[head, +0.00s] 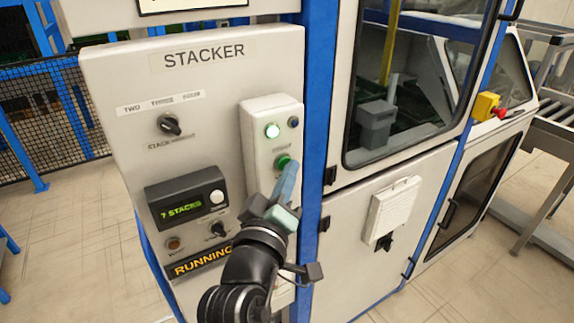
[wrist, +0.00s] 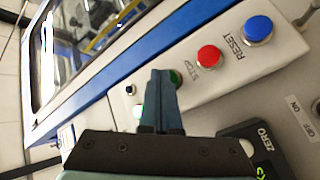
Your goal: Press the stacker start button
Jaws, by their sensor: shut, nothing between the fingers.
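The stacker panel (head: 225,90) carries a raised light button box (head: 255,112). On the box is a green button (head: 283,162), with a lit green lamp (head: 272,131) above it. My gripper (head: 288,168) is shut and empty, its fingertips at the green button in the head view. In the wrist view the fingers (wrist: 160,72) hide most of the green button (wrist: 176,78). I cannot tell whether they touch it. A red STOP button (wrist: 209,57) and a blue RESET button (wrist: 258,29) sit in line with it. The lit lamp (wrist: 137,112) shows beside the fingers.
A stack knob (head: 170,125) is at the panel's upper left. A counter (head: 187,197) reads "7 STACKS", above a lit RUNNING sign (head: 203,262). A blue post (head: 315,110) and the glazed machine door (head: 415,80) stand right of the box.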

